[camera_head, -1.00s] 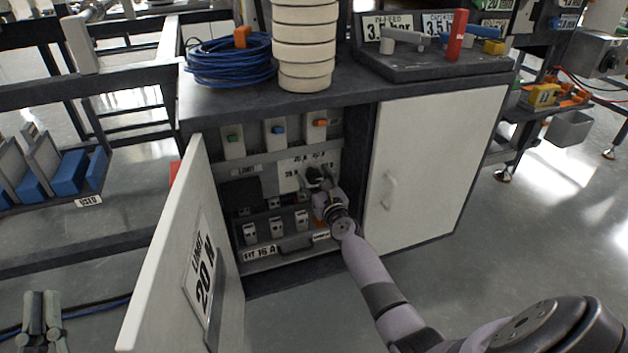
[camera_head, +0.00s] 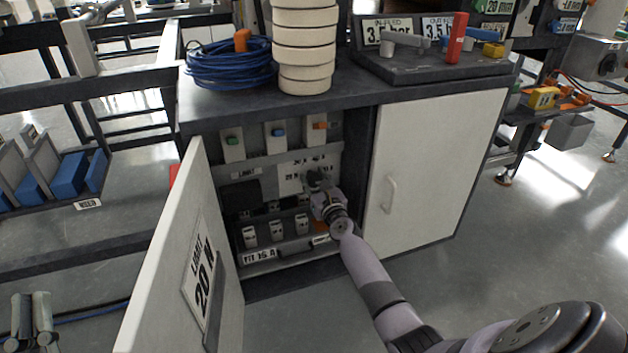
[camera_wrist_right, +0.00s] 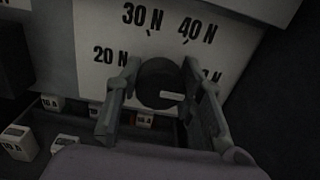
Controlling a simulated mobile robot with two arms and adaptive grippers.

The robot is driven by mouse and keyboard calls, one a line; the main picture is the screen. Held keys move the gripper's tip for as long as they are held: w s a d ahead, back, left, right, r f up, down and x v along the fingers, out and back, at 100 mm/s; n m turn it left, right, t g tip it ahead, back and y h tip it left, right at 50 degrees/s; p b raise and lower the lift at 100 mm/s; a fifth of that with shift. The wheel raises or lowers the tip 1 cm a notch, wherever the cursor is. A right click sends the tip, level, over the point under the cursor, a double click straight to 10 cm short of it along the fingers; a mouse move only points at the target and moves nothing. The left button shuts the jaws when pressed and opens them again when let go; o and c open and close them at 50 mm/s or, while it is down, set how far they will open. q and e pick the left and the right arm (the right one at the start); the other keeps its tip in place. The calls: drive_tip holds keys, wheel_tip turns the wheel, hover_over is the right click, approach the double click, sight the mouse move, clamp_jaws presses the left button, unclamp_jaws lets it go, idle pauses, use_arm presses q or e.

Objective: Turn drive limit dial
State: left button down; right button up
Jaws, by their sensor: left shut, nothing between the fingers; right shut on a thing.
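The drive limit dial (camera_wrist_right: 158,78) is a dark round knob on a white scale plate (camera_wrist_right: 95,25) in the right wrist view. The plate reads 20 N, 30 N and 40 N; a further label at the right is partly hidden by a finger. A short pale mark sits on the knob's lower right, lying nearly level. My right gripper (camera_wrist_right: 160,100) has its fingers on either side of the knob and is shut on it. In the head view it (camera_head: 318,182) reaches into the open cabinet and hides the dial. My left gripper (camera_head: 32,312) is shut and empty at the lower left.
The open cabinet door (camera_head: 180,240) at left carries a sign (camera_head: 203,280) reading LIMIT 20 N. The right door (camera_head: 435,170) is closed. Breakers (camera_head: 275,229) line the cabinet's lower part. Blue cable (camera_head: 228,65) and stacked pale rings (camera_head: 304,45) stand on top.

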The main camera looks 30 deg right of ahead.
drive_tip(key=c, duration=0.3)
drive_tip(key=shift+c, duration=0.2)
